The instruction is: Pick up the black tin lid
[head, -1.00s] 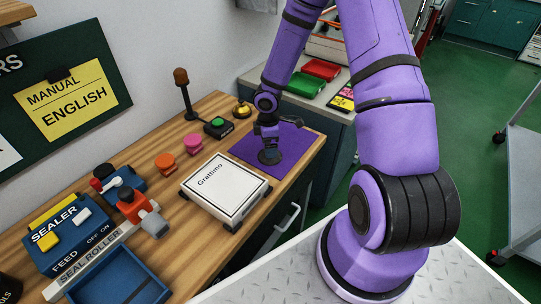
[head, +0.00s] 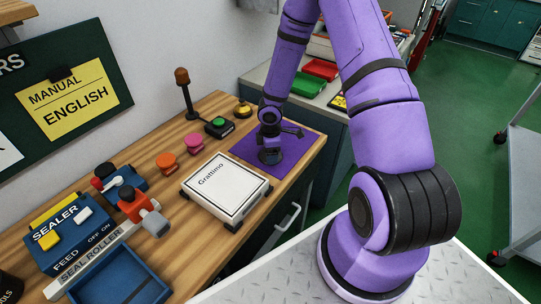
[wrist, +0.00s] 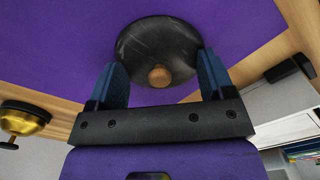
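The black tin lid (wrist: 150,42) is a dark round disc with a small wooden knob (wrist: 159,76). It lies on the purple mat (wrist: 60,50); in the head view the lid (head: 270,156) is partly hidden by my gripper. My gripper (wrist: 160,75) has its two blue fingers apart, one on each side of the knob, with their tips over or beside the lid's near part. I cannot tell whether the fingers touch the lid. In the head view my gripper (head: 270,143) points down right above the lid.
A white Grattino box (head: 225,188) sits left of the mat. Pink (head: 193,143) and orange (head: 166,163) knobs, a green button (head: 217,125) and a brass bell (head: 242,109) stand nearby. The bell (wrist: 22,120) also shows at left in the wrist view. The mat around the lid is clear.

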